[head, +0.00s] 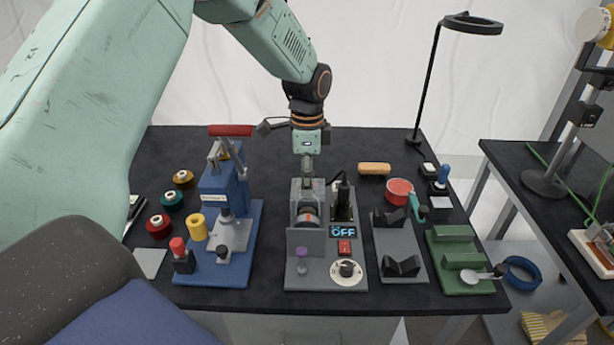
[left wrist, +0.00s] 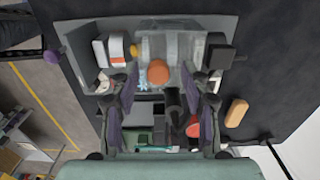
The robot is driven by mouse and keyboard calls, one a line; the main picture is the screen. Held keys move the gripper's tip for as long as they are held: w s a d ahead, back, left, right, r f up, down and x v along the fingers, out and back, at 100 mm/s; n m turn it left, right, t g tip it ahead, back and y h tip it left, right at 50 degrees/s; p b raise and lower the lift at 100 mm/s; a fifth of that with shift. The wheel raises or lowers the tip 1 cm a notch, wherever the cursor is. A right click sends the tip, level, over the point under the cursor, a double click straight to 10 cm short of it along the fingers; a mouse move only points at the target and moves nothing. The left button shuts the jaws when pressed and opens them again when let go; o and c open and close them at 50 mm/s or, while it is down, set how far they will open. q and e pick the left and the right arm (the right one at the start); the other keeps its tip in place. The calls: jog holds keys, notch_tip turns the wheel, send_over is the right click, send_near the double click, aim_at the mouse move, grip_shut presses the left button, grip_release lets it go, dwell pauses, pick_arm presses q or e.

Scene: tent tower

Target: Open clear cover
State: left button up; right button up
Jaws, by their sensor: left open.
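A grey bench machine (head: 322,262) stands in the middle of the table, with an "OFF" display (head: 342,231), a red switch and a dial on its front. A clear cover (left wrist: 172,45) sits over its upper part and shows as a see-through panel in the left wrist view. A round orange-red part (head: 308,214) is inside or at the cover; I cannot tell which. My left gripper (head: 307,172) points down just above the back of the machine. In the left wrist view its two fingers (left wrist: 165,105) are apart, one on each side of the cover area, with nothing between them clearly held.
A blue press (head: 225,190) with a red handle stands close on the left. A black cylindrical tool (head: 343,200) stands at the machine's right. A grey cradle stand (head: 400,245) and a green block (head: 460,255) are further right. The back of the table is mostly clear.

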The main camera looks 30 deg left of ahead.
pick_arm(q)
jog(key=shift+d+r, duration=0.1)
jog(key=shift+r, duration=0.05)
notch_tip(320, 180, up, 12)
dwell(0.5)
jog(key=shift+f, duration=0.2)
